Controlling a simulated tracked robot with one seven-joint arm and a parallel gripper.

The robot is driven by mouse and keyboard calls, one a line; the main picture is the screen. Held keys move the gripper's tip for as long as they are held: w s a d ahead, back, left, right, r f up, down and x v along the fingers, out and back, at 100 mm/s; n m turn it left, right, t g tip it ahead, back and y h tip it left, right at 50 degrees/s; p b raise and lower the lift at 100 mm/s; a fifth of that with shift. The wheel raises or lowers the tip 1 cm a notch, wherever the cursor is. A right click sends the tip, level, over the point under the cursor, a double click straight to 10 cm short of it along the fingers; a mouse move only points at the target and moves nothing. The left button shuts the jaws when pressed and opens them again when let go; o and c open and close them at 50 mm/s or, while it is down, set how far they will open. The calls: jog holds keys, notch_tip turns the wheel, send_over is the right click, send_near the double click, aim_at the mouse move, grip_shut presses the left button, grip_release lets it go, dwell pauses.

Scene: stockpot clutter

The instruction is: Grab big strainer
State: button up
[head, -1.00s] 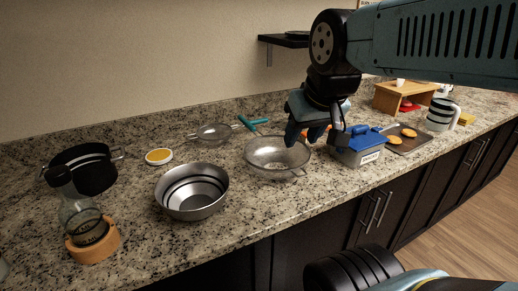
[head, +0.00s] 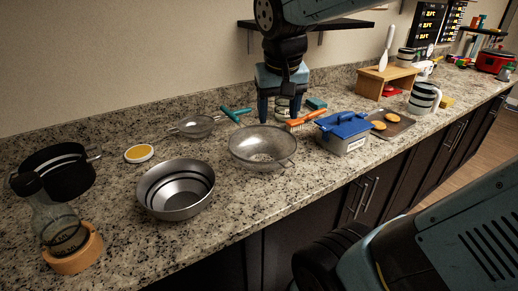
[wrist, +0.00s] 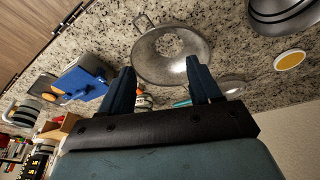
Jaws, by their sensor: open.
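The big strainer (head: 262,160) is a round grey mesh bowl with a small loop on its rim. It sits on the granite counter in the middle of the head view. It also shows in the wrist view (wrist: 150,62), beyond and partly between my fingers. My gripper (head: 280,113) is open and empty, pointing down at the strainer's far rim, a little to the right of its middle. In the wrist view my gripper (wrist: 160,66) has its two blue fingers wide apart. I cannot tell whether a finger touches the rim.
A small strainer (head: 197,127) lies behind left, a steel bowl (head: 176,200) front left. An orange-handled brush (head: 308,119) and a blue-lidded box (head: 343,140) stand close on the right. A carafe (head: 60,225) is far left. Bare counter lies before the strainer.

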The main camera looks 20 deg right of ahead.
jog(key=w+a+f+m+g+h, duration=0.2)
jog(key=w, duration=0.5)
jog(key=m+g+h, duration=0.2)
jog(key=m+h, duration=0.2)
jog(key=h, duration=0.5)
send_near(237, 133)
jog(key=x, duration=0.8)
jog(key=shift+w+a+f, duration=0.15)
jog(key=shift+w+f, duration=0.2)
jog(key=shift+w, duration=0.05)
jog(key=shift+x, duration=2.65)
jog(key=shift+r, duration=0.1)
jog(key=shift+c, duration=0.4)
grip_shut()
